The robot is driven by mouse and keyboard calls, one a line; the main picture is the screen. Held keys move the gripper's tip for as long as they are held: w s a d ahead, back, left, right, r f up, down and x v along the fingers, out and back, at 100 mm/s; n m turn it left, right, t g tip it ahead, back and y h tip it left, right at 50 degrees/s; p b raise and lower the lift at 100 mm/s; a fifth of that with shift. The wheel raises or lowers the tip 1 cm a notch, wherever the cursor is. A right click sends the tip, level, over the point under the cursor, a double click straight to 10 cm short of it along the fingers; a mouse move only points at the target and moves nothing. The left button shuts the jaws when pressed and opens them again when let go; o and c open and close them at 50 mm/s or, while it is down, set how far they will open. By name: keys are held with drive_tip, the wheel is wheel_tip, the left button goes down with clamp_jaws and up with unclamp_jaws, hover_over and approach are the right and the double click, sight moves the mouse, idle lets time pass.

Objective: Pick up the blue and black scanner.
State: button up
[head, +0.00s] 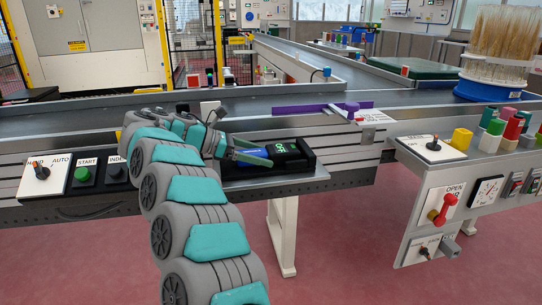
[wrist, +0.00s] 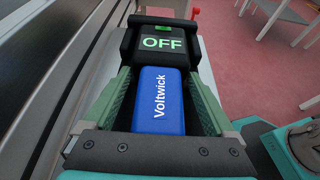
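The blue and black scanner shows in the wrist view as a blue block marked "Voltwick" (wrist: 160,105), with a black unit reading "OFF" in green (wrist: 162,43) at its far end. Whether the two are one piece I cannot tell. In the head view the blue part (head: 255,152) and the black part (head: 290,152) lie on a small ledge at the front of the workbench. My gripper (wrist: 158,75) has its green fingers on either side of the blue block, with narrow dark gaps showing. It looks open around the block. My arm partly hides the ledge in the head view.
A panel with a green START button (head: 84,175) is left of my arm. A purple bar (head: 325,107) lies behind the scanner. A control panel with a red lever (head: 441,210) and several coloured blocks are at right. A conveyor (head: 300,70) runs behind.

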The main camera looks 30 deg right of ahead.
sight(260, 153)
drive_tip(key=c, duration=0.9)
drive_tip(key=shift+r, duration=0.1)
drive_tip(key=shift+c, duration=0.2)
drive_tip(key=shift+s+r, duration=0.15)
drive_tip(key=shift+r, duration=0.15)
wheel_tip(260, 153, up, 7)
drive_tip(key=p, duration=0.4)
drive_tip(key=shift+s+a+f, duration=0.15)
drive_tip(key=shift+s, duration=0.15)
drive_tip(key=shift+s+a+p, duration=0.1)
drive_tip(key=shift+s+p, duration=0.25)
drive_tip(key=shift+p, duration=0.05)
drive_tip(key=s+a, duration=0.2)
drive_tip(key=s, duration=0.6)
drive_tip(key=s+a, duration=0.3)
drive_tip(key=s, duration=0.6)
drive_tip(key=shift+s+f, duration=0.25)
drive_tip(key=shift+s, duration=0.05)
